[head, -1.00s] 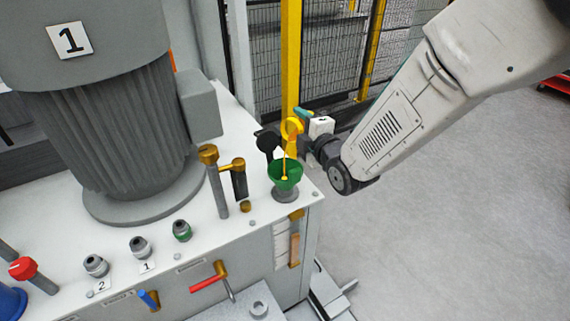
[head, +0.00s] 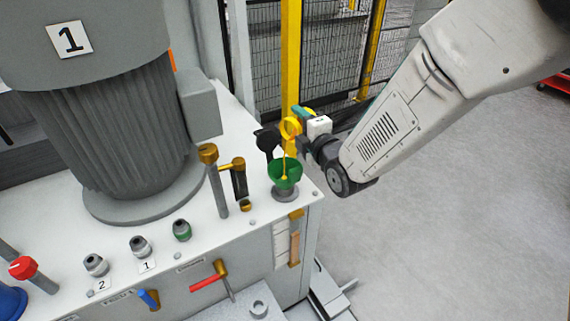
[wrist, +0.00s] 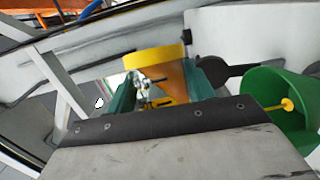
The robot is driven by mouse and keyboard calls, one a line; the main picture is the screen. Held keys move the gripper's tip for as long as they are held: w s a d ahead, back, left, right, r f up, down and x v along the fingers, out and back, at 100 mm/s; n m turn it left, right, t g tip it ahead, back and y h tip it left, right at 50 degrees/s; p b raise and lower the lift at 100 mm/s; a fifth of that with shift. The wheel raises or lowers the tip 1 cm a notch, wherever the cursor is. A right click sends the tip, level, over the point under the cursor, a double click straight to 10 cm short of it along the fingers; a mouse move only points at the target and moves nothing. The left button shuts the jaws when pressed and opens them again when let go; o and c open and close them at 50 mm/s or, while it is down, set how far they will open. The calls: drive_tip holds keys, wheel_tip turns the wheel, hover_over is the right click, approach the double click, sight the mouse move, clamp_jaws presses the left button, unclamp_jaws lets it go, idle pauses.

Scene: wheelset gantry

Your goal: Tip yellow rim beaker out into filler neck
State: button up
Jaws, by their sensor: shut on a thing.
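The yellow rim beaker (head: 291,127) is gripped at the end of my arm, tipped far over, its round mouth towards the head camera. In the wrist view, its yellow rim (wrist: 154,59) and orange-tinted body show between the green fingers of my gripper (wrist: 163,90). In the head view, my gripper (head: 303,130) is beside and above the filler neck (head: 285,192). A green funnel (head: 284,172) sits on the neck. A thin yellow stream runs from the beaker down into the funnel. The funnel also shows in the wrist view (wrist: 262,90). The remaining liquid level is hidden.
A black cap (head: 267,139) stands open behind the funnel. A brass-topped post (head: 208,154) and brass handle (head: 232,164) stand left. A large motor (head: 110,130) fills the far left. A yellow post (head: 290,60) and mesh fence are behind.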

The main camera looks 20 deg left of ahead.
drive_tip(key=shift+r+n, duration=0.15)
drive_tip(key=shift+n, duration=0.15)
idle(0.4)
drive_tip(key=shift+w+d+f+m+g, duration=0.15)
drive_tip(key=shift+w+f+m+g, duration=0.25)
drive_tip(key=shift+m, duration=0.8)
drive_tip(key=shift+w+d+f+m+h, duration=0.25)
drive_tip(key=shift+w+f+m+h, duration=0.2)
drive_tip(key=shift+w+m, duration=0.2)
drive_tip(key=f+m+g, duration=0.1)
drive_tip(key=f+m+g+b, duration=0.1)
drive_tip(key=m, duration=0.1)
drive_tip(key=w+d+f+m+g+y+b, duration=0.1)
drive_tip(key=w+d+f+m+g+b, duration=0.15)
drive_tip(key=w+m+g, duration=0.35)
drive_tip(key=shift+m+t, duration=0.35)
drive_tip(key=shift+t, duration=0.25)
drive_tip(key=shift+s+a+r+p, duration=0.1)
drive_tip(key=shift+s+a+r, duration=0.1)
drive_tip(key=shift+r, duration=0.65)
drive_tip(key=shift+s+a+r+p, duration=0.1)
drive_tip(key=shift+s+r, duration=0.15)
drive_tip(key=shift+r, duration=0.6)
drive_tip(key=shift+s+a+r+p, duration=0.1)
drive_tip(key=shift+s+r, duration=0.1)
drive_tip(key=shift+r, duration=0.65)
